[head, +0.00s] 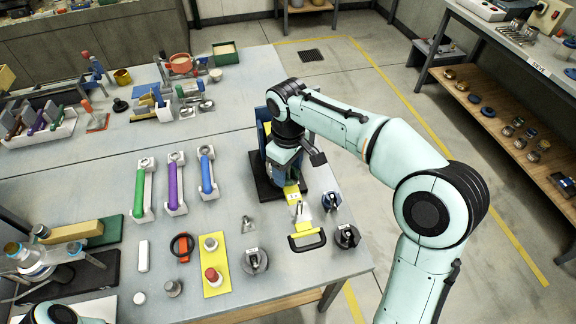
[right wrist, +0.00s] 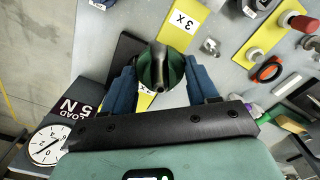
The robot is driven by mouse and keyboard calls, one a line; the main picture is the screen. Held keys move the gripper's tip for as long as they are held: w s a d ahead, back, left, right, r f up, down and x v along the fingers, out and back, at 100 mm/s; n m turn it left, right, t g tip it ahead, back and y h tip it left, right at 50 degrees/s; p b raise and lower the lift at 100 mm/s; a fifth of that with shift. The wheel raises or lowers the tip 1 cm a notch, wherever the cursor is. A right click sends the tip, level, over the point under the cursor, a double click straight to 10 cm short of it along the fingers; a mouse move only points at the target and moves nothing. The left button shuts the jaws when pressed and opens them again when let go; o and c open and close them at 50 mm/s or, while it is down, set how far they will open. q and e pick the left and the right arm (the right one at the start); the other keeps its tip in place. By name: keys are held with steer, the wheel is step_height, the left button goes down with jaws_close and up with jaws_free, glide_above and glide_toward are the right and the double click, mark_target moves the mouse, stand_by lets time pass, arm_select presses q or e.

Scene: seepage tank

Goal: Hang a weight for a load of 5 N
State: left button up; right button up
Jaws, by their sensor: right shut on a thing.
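My right gripper (head: 292,172) points down beside a stand with a blue upright (head: 262,135) and a black base (head: 264,188). In the right wrist view its blue fingers (right wrist: 162,85) are shut on a dark green rounded thing (right wrist: 162,66); I cannot tell whether it is a weight or part of the stand. A sign reading LOAD 5 N (right wrist: 76,114) and a white dial (right wrist: 46,144) show at the left there. My left gripper is out of view.
A yellow strip (head: 216,284) with a red-topped piece and a black-handled yellow piece (head: 306,240) lie near the front. Green (head: 140,190), purple (head: 173,185) and blue (head: 207,172) handled pieces stand in a row left of my right gripper. Shelving (head: 510,130) stands beyond the aisle.

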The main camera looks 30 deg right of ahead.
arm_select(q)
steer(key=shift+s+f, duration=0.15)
arm_select(e)
steer(key=shift+f, duration=0.2)
steer(key=o, duration=1.3)
steer(key=shift+r, duration=0.1)
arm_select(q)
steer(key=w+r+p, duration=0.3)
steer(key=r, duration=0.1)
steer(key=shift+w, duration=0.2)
arm_select(e)
step_height(320, 180, up, 13)
steer(key=shift+r, duration=0.15)
